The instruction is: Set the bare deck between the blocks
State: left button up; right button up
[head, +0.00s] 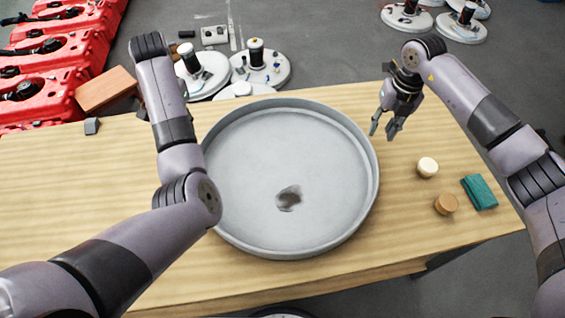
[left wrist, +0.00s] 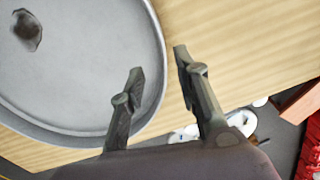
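A large round grey pan-like piece with a raised rim (head: 245,165) lies flat on the wooden table; it may be the bare deck. A dark smudge marks its floor. It also shows in the left wrist view (left wrist: 70,75). A small dark grey block (head: 92,126) sits at the table's back left edge; any other block is unclear. My left gripper (left wrist: 158,62) is open and empty above the pan's rim and the table; my left arm hides it in the head view. My right gripper (head: 384,130) is open and empty, just right of the pan's rim.
A cream cylinder (head: 428,167), a tan cylinder (head: 446,204) and a folded teal cloth (head: 480,191) lie at the table's right. An orange-brown box (head: 106,90) and red tanks (head: 60,55) stand beyond the back left. White discs with parts (head: 262,66) lie behind.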

aim_at(370, 172)
pick_arm(q)
jog(key=shift+d+r, duration=0.15)
jog(key=shift+r, duration=0.35)
pick_arm(e)
jog(key=shift+s+d+r+h, duration=0.1)
jog(key=shift+d+r+h, duration=0.15)
jog(key=shift+d, duration=0.35)
jog(key=shift+s+d+r+h, duration=0.15)
jog(key=shift+d+r, duration=0.2)
jog(key=shift+d, duration=0.2)
